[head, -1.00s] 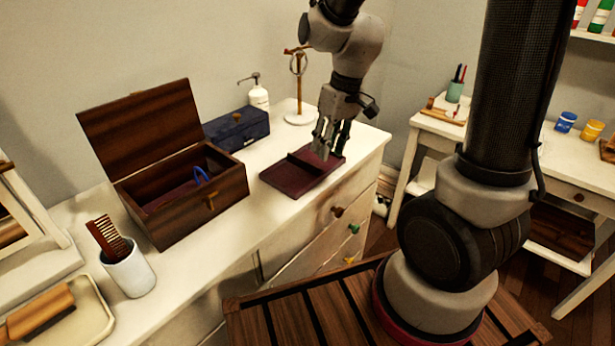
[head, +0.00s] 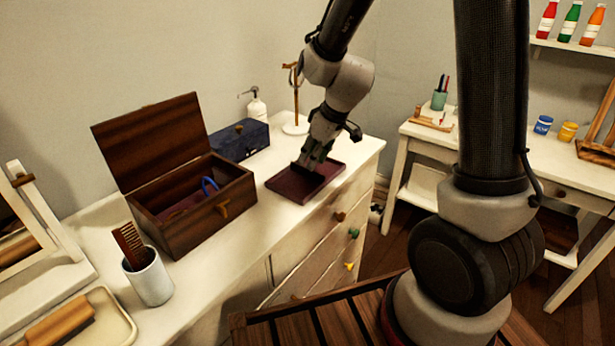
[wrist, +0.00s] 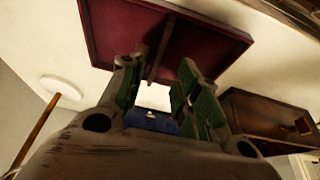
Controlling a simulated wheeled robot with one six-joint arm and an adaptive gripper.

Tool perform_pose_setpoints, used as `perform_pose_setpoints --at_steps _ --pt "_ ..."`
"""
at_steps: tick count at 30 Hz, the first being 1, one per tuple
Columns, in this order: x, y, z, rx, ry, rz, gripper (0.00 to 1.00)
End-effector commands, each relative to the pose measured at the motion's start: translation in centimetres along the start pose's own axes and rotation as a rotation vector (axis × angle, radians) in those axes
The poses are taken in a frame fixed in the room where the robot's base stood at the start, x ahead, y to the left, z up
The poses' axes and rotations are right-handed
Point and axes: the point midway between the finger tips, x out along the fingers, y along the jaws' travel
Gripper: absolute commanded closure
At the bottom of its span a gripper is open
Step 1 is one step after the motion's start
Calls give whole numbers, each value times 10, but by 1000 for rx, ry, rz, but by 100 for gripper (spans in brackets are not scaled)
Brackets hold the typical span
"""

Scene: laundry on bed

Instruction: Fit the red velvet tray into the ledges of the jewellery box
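The red velvet tray (head: 325,177) lies flat on the white dresser top, right of the jewellery box. It has a dark rim and a raised central divider, clear in the wrist view (wrist: 154,50). The wooden jewellery box (head: 190,222) stands with its lid open and tilted back; a blue loop (head: 208,185) shows inside it. The box's ledges cannot be made out. My gripper (head: 308,165) is low over the tray. In the wrist view its fingers (wrist: 158,72) are apart, with the divider between them; I see no contact with it.
A dark blue box (head: 240,140), a pump bottle (head: 257,106) and a wooden stand (head: 296,95) are behind the tray. A white cup with a comb (head: 149,276) stands at the jewellery box's front left. Dresser top is clear between box and tray.

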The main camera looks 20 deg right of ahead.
Motion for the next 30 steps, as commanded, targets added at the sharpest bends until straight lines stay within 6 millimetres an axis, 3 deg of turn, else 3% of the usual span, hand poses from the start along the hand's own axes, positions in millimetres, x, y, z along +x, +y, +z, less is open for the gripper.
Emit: perform_pose_setpoints --at_steps 9,17,23,30 --pt "45 4 0 1 -2 -1 68" --pt "49 4 0 0 -1 -1 68" --pt "49 4 0 1 -1 -1 100" --pt "49 4 0 1 -1 0 100"
